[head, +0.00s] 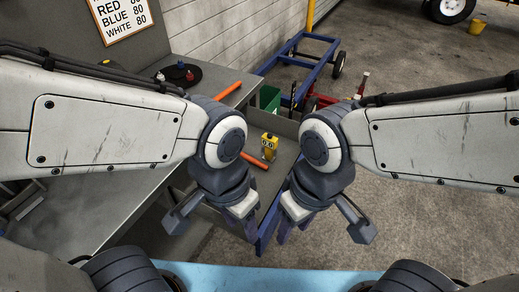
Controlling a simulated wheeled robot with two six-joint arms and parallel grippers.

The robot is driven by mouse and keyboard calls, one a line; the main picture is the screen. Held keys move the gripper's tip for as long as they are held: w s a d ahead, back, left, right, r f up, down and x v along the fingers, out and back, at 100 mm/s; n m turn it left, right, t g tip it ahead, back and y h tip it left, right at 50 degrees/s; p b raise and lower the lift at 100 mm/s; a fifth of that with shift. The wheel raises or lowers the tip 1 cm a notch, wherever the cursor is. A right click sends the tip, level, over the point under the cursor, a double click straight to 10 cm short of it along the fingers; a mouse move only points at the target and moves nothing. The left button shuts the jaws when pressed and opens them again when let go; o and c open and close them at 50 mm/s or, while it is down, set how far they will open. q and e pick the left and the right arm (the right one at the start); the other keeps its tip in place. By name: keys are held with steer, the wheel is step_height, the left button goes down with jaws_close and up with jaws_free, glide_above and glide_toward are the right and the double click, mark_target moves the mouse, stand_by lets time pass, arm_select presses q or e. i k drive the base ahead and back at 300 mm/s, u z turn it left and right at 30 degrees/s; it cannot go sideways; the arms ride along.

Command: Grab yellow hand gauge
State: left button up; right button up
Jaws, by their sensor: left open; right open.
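The yellow hand gauge (269,143) stands on a grey surface with a raised edge, seen between my two wrists in the head view. It has dark markings on its face. My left gripper (250,230) is open and points down, nearer to me than the gauge and to its left. My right gripper (284,228) is open and points down, nearer to me and to the right of the gauge. Neither gripper touches the gauge. My wrists partly hide the surface around it.
An orange bar (254,161) lies just left of the gauge. Another orange bar (228,91) lies on the grey bench (100,213). A green bin (269,98) and blue cart (305,60) stand behind. A sign (122,14) is at upper left. Concrete floor (430,225) is open at right.

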mark_target(270, 145)
steer(key=u, duration=0.65)
steer(key=i, duration=0.35)
steer(key=z, duration=1.6)
